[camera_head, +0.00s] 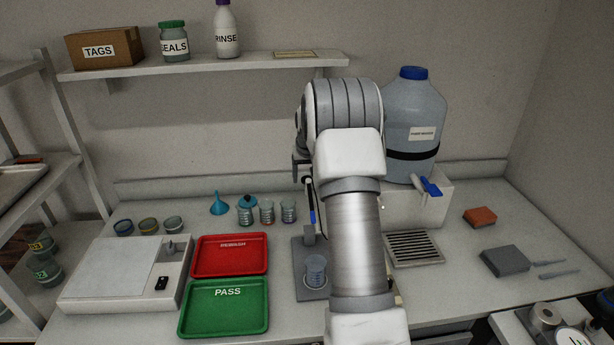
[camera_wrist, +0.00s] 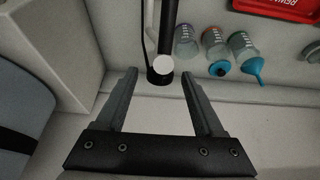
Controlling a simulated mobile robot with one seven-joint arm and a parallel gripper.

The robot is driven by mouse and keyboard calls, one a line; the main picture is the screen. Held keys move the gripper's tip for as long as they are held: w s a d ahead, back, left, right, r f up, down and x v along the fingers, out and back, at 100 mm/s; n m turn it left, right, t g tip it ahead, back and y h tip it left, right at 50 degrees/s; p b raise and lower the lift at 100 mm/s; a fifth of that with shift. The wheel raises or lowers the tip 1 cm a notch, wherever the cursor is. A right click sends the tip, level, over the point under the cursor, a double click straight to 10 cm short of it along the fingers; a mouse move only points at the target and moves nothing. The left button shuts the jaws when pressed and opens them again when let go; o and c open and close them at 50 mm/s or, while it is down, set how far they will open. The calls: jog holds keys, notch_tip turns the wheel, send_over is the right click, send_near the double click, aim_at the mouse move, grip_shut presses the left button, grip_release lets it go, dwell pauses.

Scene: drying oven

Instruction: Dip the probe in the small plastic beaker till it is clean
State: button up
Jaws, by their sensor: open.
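My gripper (camera_wrist: 158,76) is open in the wrist view. A dark upright rod with a pale round end, which looks like the probe (camera_wrist: 166,34), stands just beyond and between the fingertips. I cannot tell whether they touch it. In the head view the slim probe (camera_head: 312,207), with blue on it, stands above a grey stand (camera_head: 302,288), left of my arm. A small clear beaker (camera_head: 315,267) sits on the stand's base. My arm hides most of the gripper there and part of the stand. Whether the probe is dirty is too small to tell.
Several small beakers (camera_head: 267,212) and a blue funnel (camera_head: 219,205) stand behind the red tray (camera_head: 257,256) and green tray (camera_head: 207,322). A scale (camera_head: 115,275) is at left. A large jug (camera_head: 414,115) on a white block and a drain grate (camera_head: 414,248) are right of my arm.

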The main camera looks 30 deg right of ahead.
jog(key=shift+f, duration=0.15)
jog(key=shift+c, duration=0.2)
grip_shut()
dwell(1.2)
